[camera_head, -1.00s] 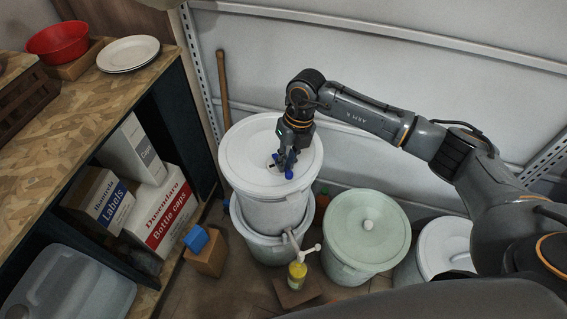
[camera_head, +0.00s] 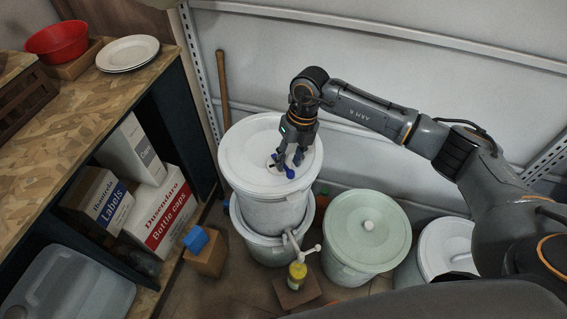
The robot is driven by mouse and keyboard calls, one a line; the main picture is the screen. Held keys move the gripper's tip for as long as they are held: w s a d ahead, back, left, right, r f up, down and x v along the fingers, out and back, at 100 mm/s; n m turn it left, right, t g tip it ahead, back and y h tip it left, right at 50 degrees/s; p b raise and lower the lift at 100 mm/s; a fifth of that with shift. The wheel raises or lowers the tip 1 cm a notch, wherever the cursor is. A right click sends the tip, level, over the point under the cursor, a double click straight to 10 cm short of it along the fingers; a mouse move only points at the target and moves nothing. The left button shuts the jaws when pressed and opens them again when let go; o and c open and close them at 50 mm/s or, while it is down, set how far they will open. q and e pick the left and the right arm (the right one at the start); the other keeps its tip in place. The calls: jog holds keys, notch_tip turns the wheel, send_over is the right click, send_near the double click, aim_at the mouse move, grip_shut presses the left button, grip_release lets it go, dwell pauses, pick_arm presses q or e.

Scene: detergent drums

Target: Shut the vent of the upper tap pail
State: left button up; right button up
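The upper tap pail (camera_head: 262,205) is white and stands stacked on a lower white pail (camera_head: 265,250). Its round lid (camera_head: 245,150) is on. My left gripper is out of view.
A pale green lidded pail (camera_head: 365,235) and another white pail (camera_head: 445,250) stand to the right. A wooden shelf (camera_head: 100,110) with boxes is at the left. A wooden pole (camera_head: 223,90) leans behind the stack.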

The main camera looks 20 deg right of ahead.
jog(key=o, duration=0.4)
jog(key=shift+r, duration=0.15)
jog(key=r+p, duration=0.1)
jog(key=r, duration=0.1)
jog(key=d+r+p, duration=0.1)
jog(key=r, duration=0.1)
jog(key=shift+w+d+r+p, duration=0.1)
jog(key=shift+w+p, duration=0.05)
jog(key=shift+p, duration=0.2)
dwell(0.4)
notch_tip(320, 180, up, 12)
send_over(293, 169)
jog(key=d, duration=0.2)
jog(key=shift+w+d, duration=0.1)
jog(key=shift+w, duration=0.05)
